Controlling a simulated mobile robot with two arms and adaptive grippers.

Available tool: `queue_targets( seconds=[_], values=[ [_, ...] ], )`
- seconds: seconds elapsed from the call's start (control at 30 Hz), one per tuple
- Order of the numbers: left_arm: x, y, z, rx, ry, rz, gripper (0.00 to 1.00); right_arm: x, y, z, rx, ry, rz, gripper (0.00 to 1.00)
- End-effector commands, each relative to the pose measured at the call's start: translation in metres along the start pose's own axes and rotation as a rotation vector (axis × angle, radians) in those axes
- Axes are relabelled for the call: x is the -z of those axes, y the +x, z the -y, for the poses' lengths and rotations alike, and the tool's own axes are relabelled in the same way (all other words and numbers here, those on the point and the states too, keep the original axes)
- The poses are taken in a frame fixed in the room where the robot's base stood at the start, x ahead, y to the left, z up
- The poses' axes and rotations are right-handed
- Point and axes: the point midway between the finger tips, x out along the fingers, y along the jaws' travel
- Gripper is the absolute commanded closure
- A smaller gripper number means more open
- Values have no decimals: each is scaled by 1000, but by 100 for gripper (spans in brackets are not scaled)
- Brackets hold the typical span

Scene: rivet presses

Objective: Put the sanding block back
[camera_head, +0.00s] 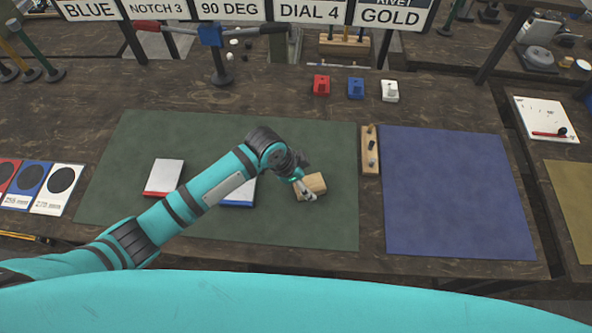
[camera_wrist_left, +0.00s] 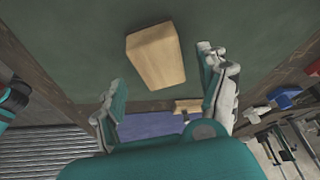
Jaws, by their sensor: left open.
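The sanding block, a light wooden block (camera_head: 315,182), sits on the green mat (camera_head: 300,228) right of centre. My left gripper (camera_head: 305,193) is right at it in the head view, its fingers partly in front of the block. In the left wrist view the block (camera_wrist_left: 155,55) shows beyond the spread fingertips of the gripper (camera_wrist_left: 168,82). The gripper is open, and I see no grip on the block. My right gripper is not in view.
A wooden strip with dark fittings (camera_head: 370,158) stands between the green mat and the blue mat (camera_head: 455,195). The blue mat is clear.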

Motion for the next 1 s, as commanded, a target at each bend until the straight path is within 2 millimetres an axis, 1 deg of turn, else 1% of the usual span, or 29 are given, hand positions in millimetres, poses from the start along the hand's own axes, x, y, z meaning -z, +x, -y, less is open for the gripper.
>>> queue_targets(
  seconds=[0.03,0.2,0.3,0.4,0.57,1.0],
  values=[
    [0,-12,2,4,2,-3,24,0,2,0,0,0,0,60],
    [0,-48,1,4,1,-2,24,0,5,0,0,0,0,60],
    [0,-65,1,3,1,-2,24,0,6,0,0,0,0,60],
    [0,-76,1,3,0,-1,24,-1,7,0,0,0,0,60],
    [0,-84,0,1,0,0,24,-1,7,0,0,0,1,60],
    [0,-84,0,1,-1,1,24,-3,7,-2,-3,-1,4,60]
  ],
)
